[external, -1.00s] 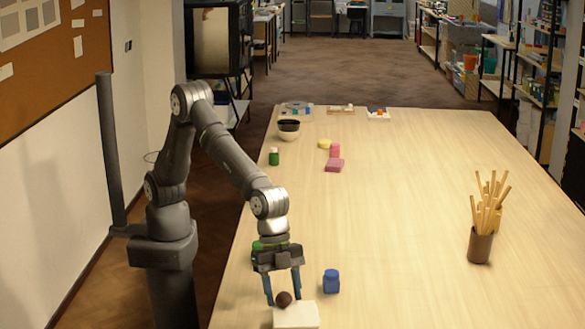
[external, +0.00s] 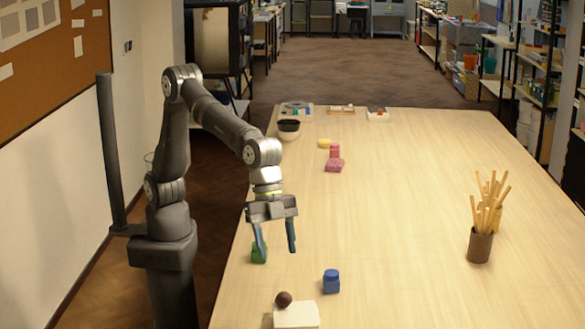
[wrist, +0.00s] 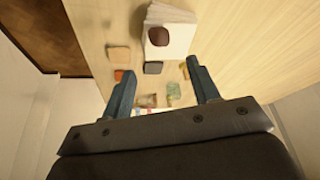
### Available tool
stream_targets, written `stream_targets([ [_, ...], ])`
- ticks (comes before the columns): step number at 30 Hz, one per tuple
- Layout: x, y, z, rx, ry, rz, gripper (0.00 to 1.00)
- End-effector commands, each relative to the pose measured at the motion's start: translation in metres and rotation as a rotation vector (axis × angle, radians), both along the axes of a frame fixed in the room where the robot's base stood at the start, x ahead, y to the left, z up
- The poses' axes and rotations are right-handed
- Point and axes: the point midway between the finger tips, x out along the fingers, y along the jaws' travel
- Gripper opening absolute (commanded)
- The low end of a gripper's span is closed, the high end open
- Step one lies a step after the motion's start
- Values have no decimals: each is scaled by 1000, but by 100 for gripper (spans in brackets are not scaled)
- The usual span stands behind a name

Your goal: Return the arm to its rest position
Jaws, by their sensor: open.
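My gripper (external: 277,249) hangs above the near left part of the table (external: 400,215), fingers pointing down, spread apart with nothing between them. In the wrist view the two blue-grey fingers of my gripper (wrist: 160,70) are also apart and empty. The arm is bent at the elbow, upper arm raised. A dark brown ball (external: 283,299) rests on a white block (external: 297,315) in front of the gripper. The ball also shows in the wrist view (wrist: 158,36), on what looks like a stack of white sheets or tiles (wrist: 181,36).
A green block (external: 259,255) stands close behind the left finger. A blue jar (external: 331,282) stands right of the ball. A brown pot of sticks (external: 480,246) is at right. Pink blocks (external: 334,165), a yellow piece (external: 324,143) and a bowl (external: 289,131) stand farther back. Mid-table is clear.

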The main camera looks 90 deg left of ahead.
Motion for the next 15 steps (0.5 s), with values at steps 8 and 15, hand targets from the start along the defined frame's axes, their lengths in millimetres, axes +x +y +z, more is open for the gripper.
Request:
stream_targets([
  [8,-2,4,10,0,0,0,55],
  [15,-2,3,8,0,0,0,55],
])
